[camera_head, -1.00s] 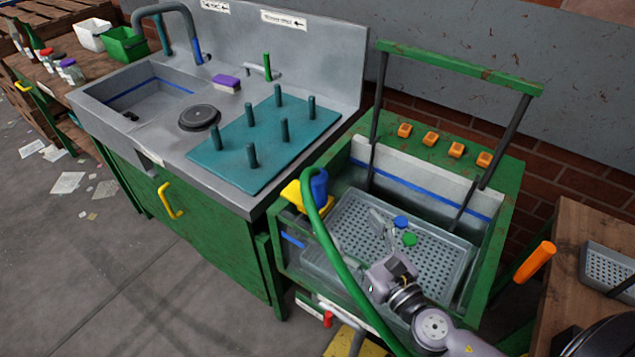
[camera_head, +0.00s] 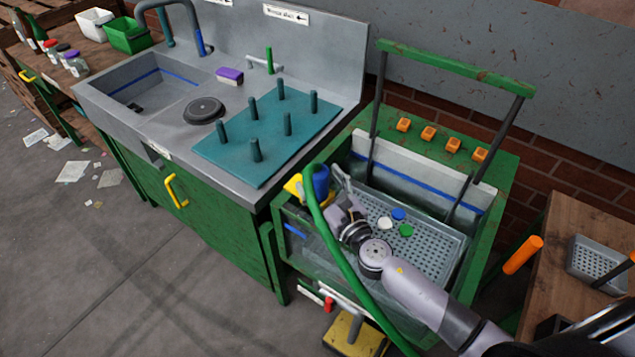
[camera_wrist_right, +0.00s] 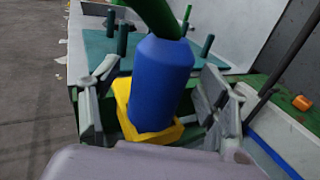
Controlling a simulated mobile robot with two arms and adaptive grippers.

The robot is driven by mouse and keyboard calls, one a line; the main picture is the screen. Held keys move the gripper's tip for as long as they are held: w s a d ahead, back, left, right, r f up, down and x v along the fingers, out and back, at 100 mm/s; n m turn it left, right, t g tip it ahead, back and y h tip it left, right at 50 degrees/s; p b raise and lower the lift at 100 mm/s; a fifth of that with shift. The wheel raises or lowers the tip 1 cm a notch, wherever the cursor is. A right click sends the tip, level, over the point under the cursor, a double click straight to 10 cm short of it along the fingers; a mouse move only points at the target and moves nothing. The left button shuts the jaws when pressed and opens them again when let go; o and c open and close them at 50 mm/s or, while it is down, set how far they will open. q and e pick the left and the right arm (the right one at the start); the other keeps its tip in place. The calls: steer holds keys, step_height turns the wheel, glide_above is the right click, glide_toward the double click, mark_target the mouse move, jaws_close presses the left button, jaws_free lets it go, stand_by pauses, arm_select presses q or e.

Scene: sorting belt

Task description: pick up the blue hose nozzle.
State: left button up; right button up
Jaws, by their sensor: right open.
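The blue hose nozzle (camera_head: 321,180) sits in a yellow holder (camera_head: 294,186) at the near left corner of the green-framed basin, with a green hose (camera_head: 345,262) attached. In the right wrist view the nozzle (camera_wrist_right: 160,82) stands nearly upright in the yellow holder (camera_wrist_right: 124,100). My right gripper (camera_head: 335,188) is beside the nozzle in the head view. In the wrist view its open fingers (camera_wrist_right: 158,88) lie on the left and right of the nozzle, with gaps visible. The wrist housing hides the bottom of that view. My left gripper is not in view.
The basin holds a perforated tray (camera_head: 432,258) with blue, green and white caps. A tall green-topped frame (camera_head: 455,66) rises over it. A sink counter with a teal peg board (camera_head: 228,150) stands left. An orange handle (camera_head: 522,255) is at right.

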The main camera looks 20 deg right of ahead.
steer(key=shift+w+a, duration=0.2)
steer(key=shift+w, duration=0.7)
steer(key=shift+s, duration=0.1)
steer(key=shift+c, duration=0.3)
steer(key=shift+c, duration=0.7)
steer(key=c, duration=1.3)
